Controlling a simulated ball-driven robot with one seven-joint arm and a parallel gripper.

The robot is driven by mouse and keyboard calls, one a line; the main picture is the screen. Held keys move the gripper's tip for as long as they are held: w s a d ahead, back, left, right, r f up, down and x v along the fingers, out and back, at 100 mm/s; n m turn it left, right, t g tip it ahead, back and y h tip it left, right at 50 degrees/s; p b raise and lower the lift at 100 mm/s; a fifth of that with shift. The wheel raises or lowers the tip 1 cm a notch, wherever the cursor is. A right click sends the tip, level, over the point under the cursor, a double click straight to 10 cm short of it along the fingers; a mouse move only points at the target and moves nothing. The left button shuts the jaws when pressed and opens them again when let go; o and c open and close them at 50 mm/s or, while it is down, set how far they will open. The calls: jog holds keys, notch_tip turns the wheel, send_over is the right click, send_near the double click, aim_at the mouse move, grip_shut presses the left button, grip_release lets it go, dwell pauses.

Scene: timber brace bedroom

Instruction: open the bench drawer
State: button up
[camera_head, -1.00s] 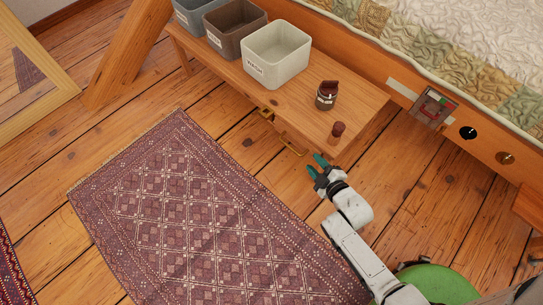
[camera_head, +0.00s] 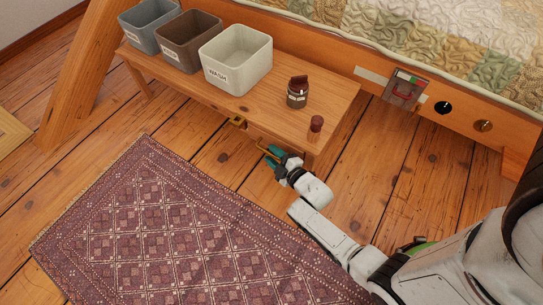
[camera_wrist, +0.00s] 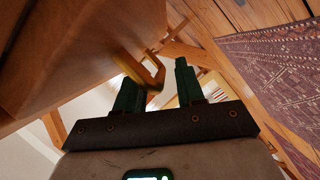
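The wooden bench (camera_head: 270,105) stands beside the bed, with its drawer front on the side facing the rug largely hidden from above. One brass handle (camera_head: 237,121) shows under the bench edge. A second brass handle (camera_head: 268,152) is beside my gripper (camera_head: 272,157), partly hidden by the fingers. In the wrist view, my gripper (camera_wrist: 157,80) is open, with its two green fingers apart. A brass handle (camera_wrist: 148,72) shows between the fingertips, close to the left finger and overlapping it in view. I cannot tell whether they touch. The drawer looks shut.
Grey, brown and white bins (camera_head: 238,57), a dark jar (camera_head: 297,93) and a small reddish-brown piece (camera_head: 316,123) stand on the bench. A patterned rug (camera_head: 180,230) lies in front. The bed frame (camera_head: 460,112) runs behind. Bare floor is free right of the bench.

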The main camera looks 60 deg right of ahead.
jog(key=shift+w+d+f, duration=0.1)
jog(key=shift+w+d, duration=0.05)
jog(key=shift+w, duration=0.35)
grip_shut()
dwell(0.3)
